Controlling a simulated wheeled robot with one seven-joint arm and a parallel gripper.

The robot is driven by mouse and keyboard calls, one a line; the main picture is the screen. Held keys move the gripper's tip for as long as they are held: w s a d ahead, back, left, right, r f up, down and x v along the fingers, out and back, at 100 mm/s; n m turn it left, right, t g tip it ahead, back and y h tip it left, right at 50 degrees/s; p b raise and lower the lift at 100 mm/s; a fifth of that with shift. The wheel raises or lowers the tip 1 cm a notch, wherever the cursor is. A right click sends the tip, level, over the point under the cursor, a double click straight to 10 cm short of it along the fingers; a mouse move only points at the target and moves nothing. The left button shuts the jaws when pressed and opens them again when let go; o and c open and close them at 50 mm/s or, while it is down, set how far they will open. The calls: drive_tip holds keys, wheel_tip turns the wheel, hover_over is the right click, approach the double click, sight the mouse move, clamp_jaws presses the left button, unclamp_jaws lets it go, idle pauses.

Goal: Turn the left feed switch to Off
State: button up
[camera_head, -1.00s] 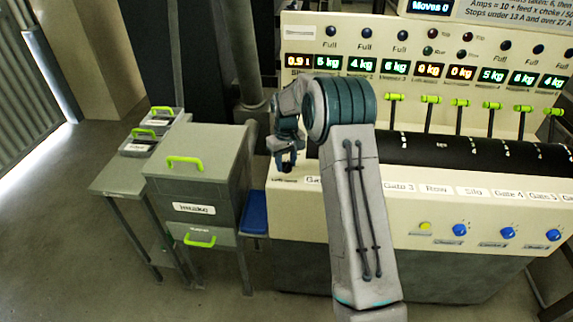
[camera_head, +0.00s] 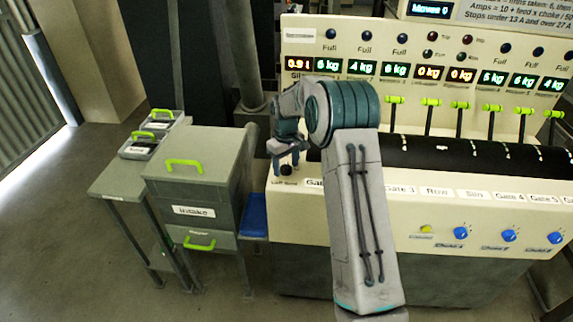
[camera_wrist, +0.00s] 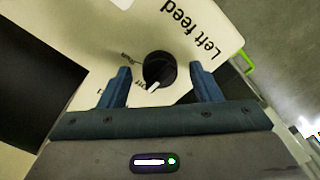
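The left feed switch (camera_wrist: 158,70) is a round black knob with a white pointer on a cream panel. In the wrist view it lies between the two blue fingers of my gripper (camera_wrist: 165,85), with space on both sides. The pointer is toward the lower left, near lettering that is partly hidden; "Run" is printed to the knob's left. "Left feed" is printed above right. My gripper (camera_head: 288,158) is open just above the panel's left end in the head view, and the knob (camera_head: 286,170) shows small and dark beneath it.
Blue choke knobs (camera_head: 460,232) and a yellow button (camera_head: 425,228) sit on the panel's front right. Green-handled levers (camera_head: 430,102) stand behind. A grey intake bin (camera_head: 200,180) with green handles stands left of the panel, beside a blue box (camera_head: 253,213). Floor at far left is clear.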

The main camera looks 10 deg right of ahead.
sight(286, 165)
wheel_tip(286, 165, up, 14)
drive_tip(key=b, duration=0.1)
idle(0.6)
drive_tip(key=shift+f, duration=0.1)
